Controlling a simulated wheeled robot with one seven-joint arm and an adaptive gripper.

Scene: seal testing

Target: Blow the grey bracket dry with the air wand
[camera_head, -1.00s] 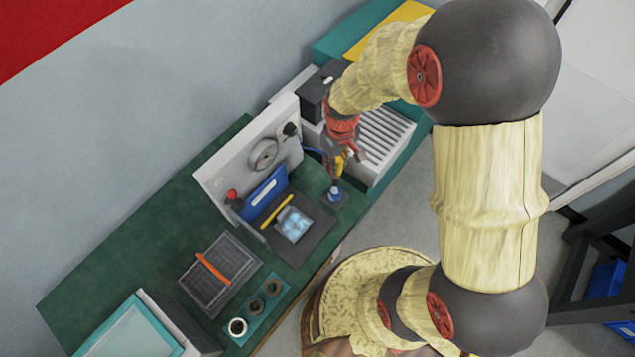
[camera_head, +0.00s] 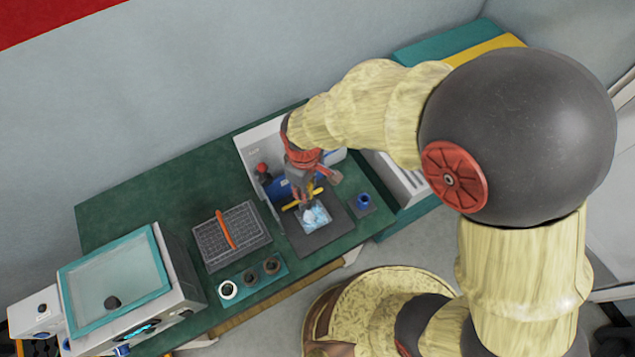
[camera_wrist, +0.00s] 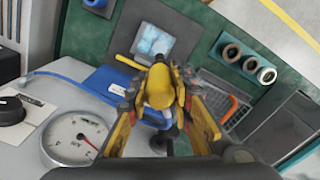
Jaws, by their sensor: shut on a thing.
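My gripper (camera_head: 309,190) is shut on a yellow wand-like thing, which I take for the air wand; its yellow body (camera_wrist: 160,86) shows between the fingers in the wrist view. A blue hose (camera_wrist: 68,80) runs towards it there. Below the gripper is a pale square (camera_head: 319,217) with light blue, glossy patches on a dark mat (camera_head: 334,233); it also shows in the wrist view (camera_wrist: 153,41). I cannot make out the bracket's shape in it. The wand's tip is above or near the square; contact cannot be told.
A yellow stick (camera_wrist: 130,62) lies by the square. A white panel with a round gauge (camera_wrist: 75,137) stands behind. A blue-topped pot (camera_head: 363,201) is to the right. A gridded tray with an orange bar (camera_head: 226,229) and a teal ring holder (camera_head: 238,294) are left.

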